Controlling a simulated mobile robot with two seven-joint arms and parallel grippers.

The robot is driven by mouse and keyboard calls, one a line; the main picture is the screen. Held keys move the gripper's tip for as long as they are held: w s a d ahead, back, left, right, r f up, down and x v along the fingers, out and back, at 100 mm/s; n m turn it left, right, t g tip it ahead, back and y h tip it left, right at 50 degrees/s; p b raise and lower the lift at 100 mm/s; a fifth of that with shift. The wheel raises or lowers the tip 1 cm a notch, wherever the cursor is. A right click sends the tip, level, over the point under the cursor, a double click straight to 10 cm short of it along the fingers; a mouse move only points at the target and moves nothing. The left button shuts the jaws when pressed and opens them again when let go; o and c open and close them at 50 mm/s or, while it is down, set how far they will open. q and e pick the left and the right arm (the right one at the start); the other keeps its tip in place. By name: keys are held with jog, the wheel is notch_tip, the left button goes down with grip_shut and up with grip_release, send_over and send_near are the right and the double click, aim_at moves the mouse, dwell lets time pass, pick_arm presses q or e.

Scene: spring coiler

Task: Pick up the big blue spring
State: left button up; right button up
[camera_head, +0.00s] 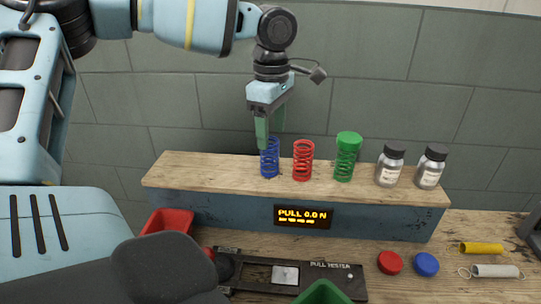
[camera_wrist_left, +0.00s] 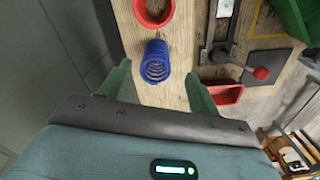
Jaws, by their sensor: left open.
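The blue spring (camera_head: 270,163) stands upright at the left of a row of springs on the wooden shelf (camera_head: 215,170). It also shows in the left wrist view (camera_wrist_left: 156,62), between the fingers and beyond them. My left gripper (camera_head: 269,138) points down at the blue spring, its green fingers spread. One finger overlaps the top of the spring in the head view; I cannot tell whether they touch. Nothing is held. My right gripper is not in view.
A red spring (camera_head: 303,161) stands close right of the blue one, then a green spring (camera_head: 346,160) and two capped jars (camera_head: 390,167). A display (camera_head: 301,216) is on the shelf front. Below are a pull tester (camera_head: 330,279), a red bin (camera_head: 167,220) and coloured discs (camera_head: 426,264).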

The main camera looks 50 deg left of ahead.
aim_at(269, 152)
pick_arm(q)
jog(key=f, duration=0.3)
jog(key=a+f, duration=0.1)
jog(key=f, duration=0.1)
jog(key=shift+f+p, duration=0.3)
jog(key=shift+w+f, duration=0.1)
jog(key=shift+f, duration=0.4)
jog(key=c, duration=1.1)
jog(key=shift+c, duration=0.2)
notch_tip(269, 152, up, 10)
